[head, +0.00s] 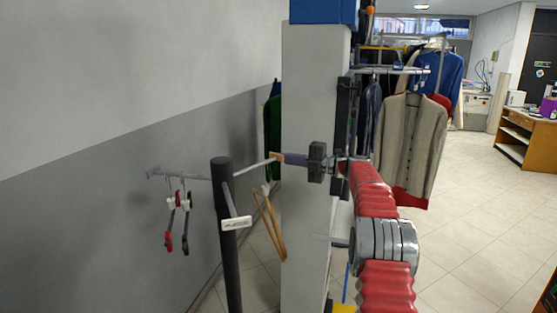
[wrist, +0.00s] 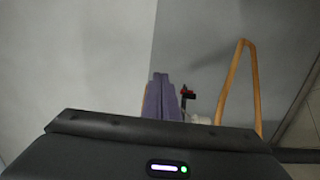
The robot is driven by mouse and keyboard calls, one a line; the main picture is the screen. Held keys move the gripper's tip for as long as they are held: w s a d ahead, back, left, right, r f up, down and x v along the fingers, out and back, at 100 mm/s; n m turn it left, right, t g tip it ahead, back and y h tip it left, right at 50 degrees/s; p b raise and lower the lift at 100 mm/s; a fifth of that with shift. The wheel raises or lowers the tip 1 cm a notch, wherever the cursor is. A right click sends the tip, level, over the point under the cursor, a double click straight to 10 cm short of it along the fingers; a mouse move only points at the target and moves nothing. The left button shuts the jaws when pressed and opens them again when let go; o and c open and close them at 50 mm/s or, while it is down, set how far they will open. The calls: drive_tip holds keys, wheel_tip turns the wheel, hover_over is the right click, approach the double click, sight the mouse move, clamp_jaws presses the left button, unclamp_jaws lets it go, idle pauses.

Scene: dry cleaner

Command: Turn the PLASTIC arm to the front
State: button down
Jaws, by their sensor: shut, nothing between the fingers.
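A dark upright post (head: 228,240) carries several thin arms. One arm points towards me and ends in a white plate (head: 237,224) with small, blurred lettering that may read PLASTIC. A grey arm (head: 190,176) to the left bears dark hangers with red and white parts (head: 185,220). An arm (head: 252,165) to the right ends in a tan tag (head: 277,157) and bears a wooden hanger (head: 268,222). My gripper (head: 285,158) is shut, its purple fingers at the tan tag; contact is unclear. In the wrist view the fingers (wrist: 161,97) show left of the wooden hanger (wrist: 251,80).
A pale pillar (head: 312,90) stands right behind my gripper. A grey wall (head: 110,220) runs along the left. Garments, among them a beige cardigan (head: 410,145), hang on a rail to the right. Open tiled floor (head: 480,220) lies at the right.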

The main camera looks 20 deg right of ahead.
idle(0.3)
drive_tip(key=w+d+v, duration=0.2)
drive_tip(key=v, duration=1.1)
drive_tip(key=shift+w, duration=0.1)
